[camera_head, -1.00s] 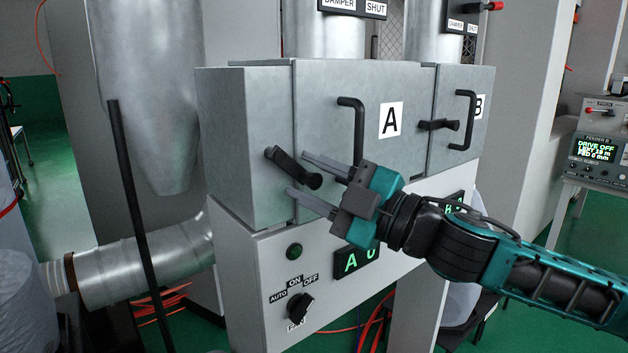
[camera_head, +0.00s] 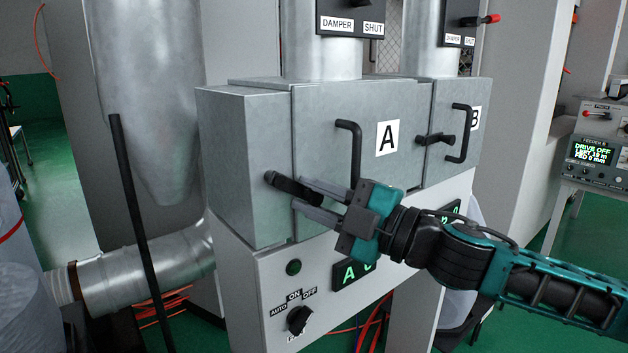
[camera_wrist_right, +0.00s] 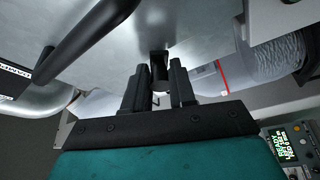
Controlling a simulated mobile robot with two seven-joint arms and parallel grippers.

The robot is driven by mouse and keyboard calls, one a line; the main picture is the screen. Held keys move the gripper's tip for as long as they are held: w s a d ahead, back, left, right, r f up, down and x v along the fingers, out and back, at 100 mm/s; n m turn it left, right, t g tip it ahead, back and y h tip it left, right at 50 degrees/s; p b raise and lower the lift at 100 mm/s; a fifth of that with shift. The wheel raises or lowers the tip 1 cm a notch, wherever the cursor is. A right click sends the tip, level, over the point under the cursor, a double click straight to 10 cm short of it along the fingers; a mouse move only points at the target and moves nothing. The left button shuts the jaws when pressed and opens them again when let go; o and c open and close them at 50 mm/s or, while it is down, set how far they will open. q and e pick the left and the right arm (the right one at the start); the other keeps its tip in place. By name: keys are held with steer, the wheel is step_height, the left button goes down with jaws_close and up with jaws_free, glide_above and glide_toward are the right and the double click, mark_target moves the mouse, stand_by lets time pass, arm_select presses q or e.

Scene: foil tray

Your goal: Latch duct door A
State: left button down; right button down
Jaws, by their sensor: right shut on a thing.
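Duct door A (camera_head: 325,215) is a grey metal door with an "A" label (camera_head: 388,138) and a black bar handle (camera_head: 354,155). It looks shut against its housing. Its black latch lever (camera_head: 283,183) crosses the seam at the door's left edge, tilting slightly down to the right. My right gripper (camera_head: 304,192) is shut on the lever's right end, which its fingers partly hide. In the right wrist view, the lever (camera_wrist_right: 158,70) shows between the fingers (camera_wrist_right: 158,92). The door handle (camera_wrist_right: 90,35) passes close by at upper left. My left gripper is not in view.
Door B (camera_head: 412,170), with its own latch (camera_head: 434,139) and handle (camera_head: 463,133), stands to the right. Below door A are a green button (camera_head: 293,267), a rotary switch (camera_head: 299,319) and a lit display (camera_head: 350,272). A black rod (camera_head: 140,230) stands at left.

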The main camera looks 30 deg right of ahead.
steer(key=r+n+g+p, duration=0.1)
steer(key=p, duration=0.2)
steer(key=shift+d+r+n+p, duration=0.15)
steer(key=shift+r+n+p, duration=0.05)
steer(key=shift+n+p, duration=0.1)
steer(key=n+p, duration=0.1)
steer(key=p, duration=0.2)
steer(key=r+n+g+p, duration=0.1)
steer(key=n+p, duration=0.1)
steer(key=p, duration=0.1)
steer(key=shift+d, duration=0.2)
steer(key=n+p, duration=0.1)
steer(key=p, duration=0.2)
steer(key=shift+r+h, duration=0.15)
steer(key=shift+h, duration=0.15)
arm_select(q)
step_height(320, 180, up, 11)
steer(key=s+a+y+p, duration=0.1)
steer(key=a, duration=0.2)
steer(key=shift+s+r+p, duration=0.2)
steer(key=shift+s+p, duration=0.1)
arm_select(e)
steer(key=shift+n+g, duration=0.4)
steer(key=shift+n, duration=0.2)
steer(key=c, duration=1.1)
jaws_free()
steer(key=shift+o, duration=0.2)
steer(key=shift+d, duration=0.1)
